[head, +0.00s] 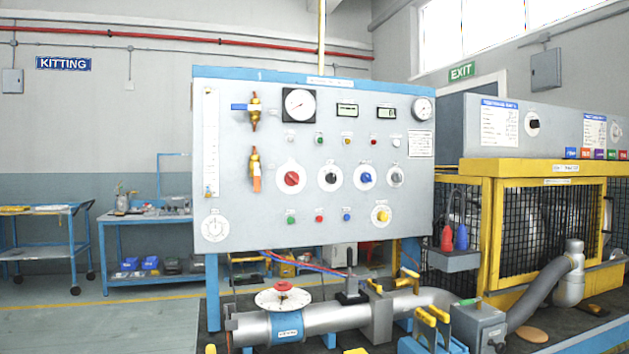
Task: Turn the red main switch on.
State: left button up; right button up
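The control panel (325,235) stands upright in front of me with a blue frame. The red rotary switch (291,178) sits on a round white plate at the panel's middle left. Its exact pointer angle is too small to read. To its right are a black knob (331,178), a blue knob (365,177) and a grey knob (395,176). No gripper shows in the head view, and nothing touches or covers the red switch.
Below the panel runs a grey pipe (335,315) with a red-and-white handwheel (283,297) and yellow-handled fittings (432,315). A yellow caged machine (550,230) stands to the right. Brass valves (254,110) stick out of the panel's upper left. The space before the panel face is clear.

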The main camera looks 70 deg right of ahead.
aim_at(292, 178)
jog(key=z, duration=1)
jog(key=i, duration=0.9)
jog(key=z, duration=0.95)
